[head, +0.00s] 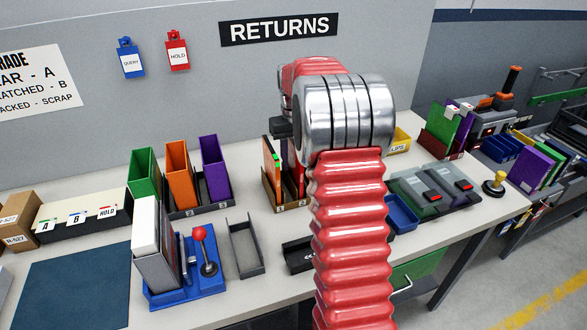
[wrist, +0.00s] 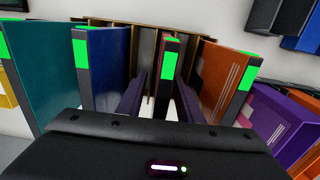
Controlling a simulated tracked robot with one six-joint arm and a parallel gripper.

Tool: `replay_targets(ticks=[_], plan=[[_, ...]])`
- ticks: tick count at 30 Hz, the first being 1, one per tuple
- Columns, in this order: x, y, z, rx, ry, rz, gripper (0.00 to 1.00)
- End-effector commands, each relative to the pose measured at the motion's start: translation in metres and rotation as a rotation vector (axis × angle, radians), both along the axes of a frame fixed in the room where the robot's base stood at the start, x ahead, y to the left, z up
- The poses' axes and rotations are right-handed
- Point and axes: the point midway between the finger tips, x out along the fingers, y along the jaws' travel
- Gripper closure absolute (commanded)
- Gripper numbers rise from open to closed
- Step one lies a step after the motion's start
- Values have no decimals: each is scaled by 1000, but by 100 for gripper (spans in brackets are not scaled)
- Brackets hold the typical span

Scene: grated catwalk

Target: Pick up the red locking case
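A narrow red case (wrist: 171,52) with a green label stands upright in a wooden slotted rack (wrist: 205,38) in the wrist view. I take it for the red locking case; no lock is visible. My gripper (wrist: 160,90) has its two dark fingers apart, pointing toward the rack. The red case appears between them, nearer the right finger; I cannot tell whether they touch. Its lower part is hidden by my gripper body. In the head view my arm hides the gripper and much of a small rack (head: 272,197).
In the wrist view, teal (wrist: 50,70) and blue (wrist: 105,65) cases stand left, orange (wrist: 218,85) and purple (wrist: 275,115) ones right. In the head view, a grey tray (head: 246,248) and blue stand with a red-knobbed lever (head: 206,262) occupy the bench. A red HOLD tag (head: 177,52) hangs on the wall.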

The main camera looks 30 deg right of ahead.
Motion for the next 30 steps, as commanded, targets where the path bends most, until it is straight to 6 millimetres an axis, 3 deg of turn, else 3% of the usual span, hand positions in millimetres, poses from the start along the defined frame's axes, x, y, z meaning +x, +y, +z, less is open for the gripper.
replay_targets(ticks=[2,16,30], plan=[[0,0,0,0,0,0,68],[0,0,0,0,0,0,100],[1,1,2,0,-1,2,100]])
